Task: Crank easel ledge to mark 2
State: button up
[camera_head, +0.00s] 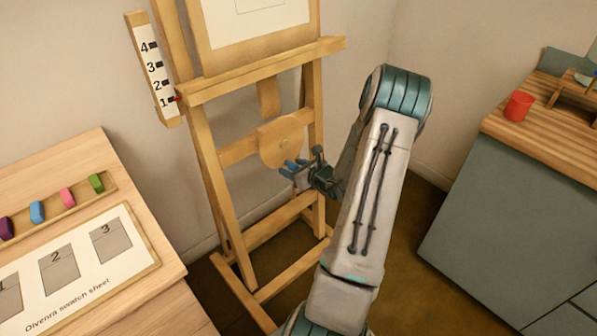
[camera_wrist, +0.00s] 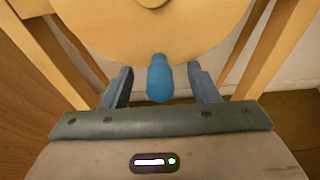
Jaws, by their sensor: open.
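The wooden easel's ledge (camera_head: 255,72) crosses the frame. A small red pointer (camera_head: 179,98) at its left end sits by mark 1 on the white scale (camera_head: 154,72), which is numbered 1 to 4. Below the ledge is the round wooden crank disc (camera_head: 283,140), which also shows in the wrist view (camera_wrist: 110,27). Its blue handle (camera_wrist: 159,78) sticks out toward my gripper. My gripper (camera_wrist: 160,82) is open, with one finger on each side of the handle and a visible gap on both sides. In the head view my gripper (camera_head: 293,172) is at the disc's lower edge.
A pale table (camera_head: 60,158) at left holds a swatch sheet (camera_head: 128,222) and a tray of colored sticks (camera_head: 66,208). A green-grey cabinet (camera_head: 515,210) at right bears a red cup (camera_head: 518,106). Easel legs (camera_head: 215,195) stand close around my gripper.

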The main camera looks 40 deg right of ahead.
jog(key=c, duration=1.1)
jog(key=shift+o, duration=0.2)
jog(key=shift+w+d+r+p, duration=0.15)
jog(key=shift+d+r, duration=0.1)
jog(key=shift+d, duration=0.4)
jog(key=shift+s+d+r+p, duration=0.1)
jog(key=shift+d+r+p, duration=0.1)
jog(key=shift+d, duration=0.95)
